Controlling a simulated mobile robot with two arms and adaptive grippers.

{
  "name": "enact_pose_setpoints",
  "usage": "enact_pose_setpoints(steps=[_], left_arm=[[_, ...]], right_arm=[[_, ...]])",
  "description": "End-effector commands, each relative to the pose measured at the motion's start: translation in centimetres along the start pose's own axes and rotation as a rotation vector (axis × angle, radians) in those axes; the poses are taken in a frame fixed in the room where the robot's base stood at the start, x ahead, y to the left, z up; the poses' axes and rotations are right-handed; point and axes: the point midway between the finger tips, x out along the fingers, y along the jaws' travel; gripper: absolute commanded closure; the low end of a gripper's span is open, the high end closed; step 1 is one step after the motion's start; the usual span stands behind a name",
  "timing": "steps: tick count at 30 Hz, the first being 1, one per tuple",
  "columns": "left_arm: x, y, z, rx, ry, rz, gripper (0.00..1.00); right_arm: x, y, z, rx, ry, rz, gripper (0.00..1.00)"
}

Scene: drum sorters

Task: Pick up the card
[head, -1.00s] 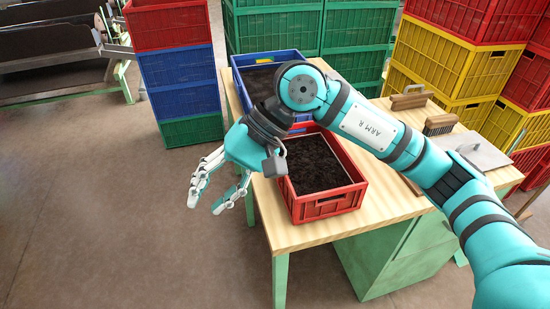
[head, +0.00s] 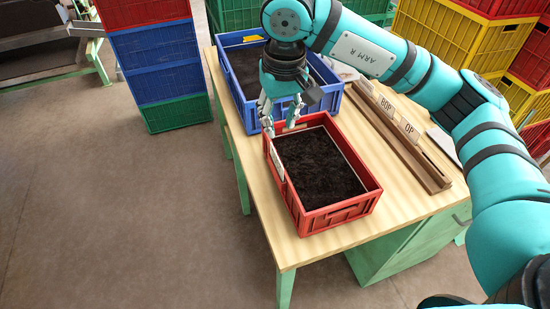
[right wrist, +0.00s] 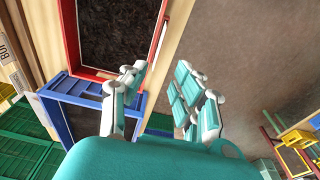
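A pale card (head: 277,161) stands against the left wall of the red crate (head: 338,215) in the head view; any print on it is unreadable. In the right wrist view the card (right wrist: 159,32) shows nearly edge-on as a thin pale strip along the red crate's rim (right wrist: 72,40). My right gripper (head: 281,126) points down over the crate's far left corner, just beyond the card. In the right wrist view my right gripper (right wrist: 157,75) has its fingers apart with nothing between them; the card lies ahead of the gap. My left gripper is out of view.
A blue crate (head: 238,95) of dark soil stands behind the red crate, which also holds soil. A wooden rack (head: 400,140) with labelled cards, including BOP (head: 388,104), lies to the right. Stacked crates (head: 160,60) stand beyond the table. Floor to the left is clear.

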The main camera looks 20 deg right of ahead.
Motion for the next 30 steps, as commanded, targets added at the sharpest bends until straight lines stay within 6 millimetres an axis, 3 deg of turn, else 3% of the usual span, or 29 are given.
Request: enact_pose_setpoints(steps=[3,6,12,18,23,30], left_arm=[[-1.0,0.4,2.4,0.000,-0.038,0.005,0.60],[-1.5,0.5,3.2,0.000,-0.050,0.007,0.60],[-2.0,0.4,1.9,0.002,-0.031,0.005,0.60],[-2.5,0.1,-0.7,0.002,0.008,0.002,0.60],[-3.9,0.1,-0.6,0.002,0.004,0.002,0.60],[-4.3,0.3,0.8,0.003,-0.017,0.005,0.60]], right_arm=[[2.6,0.0,0.1,0.000,-0.007,0.000,0.70],[4.7,0.0,0.1,0.001,-0.005,-0.001,0.70],[7.7,-0.1,0.0,0.000,-0.002,-0.002,0.70],[8.9,0.0,-0.1,0.001,-0.003,-0.002,0.70],[11.2,0.1,-0.3,0.001,-0.006,-0.001,0.70],[13.5,0.1,-0.4,0.000,0.000,-0.003,0.70]])
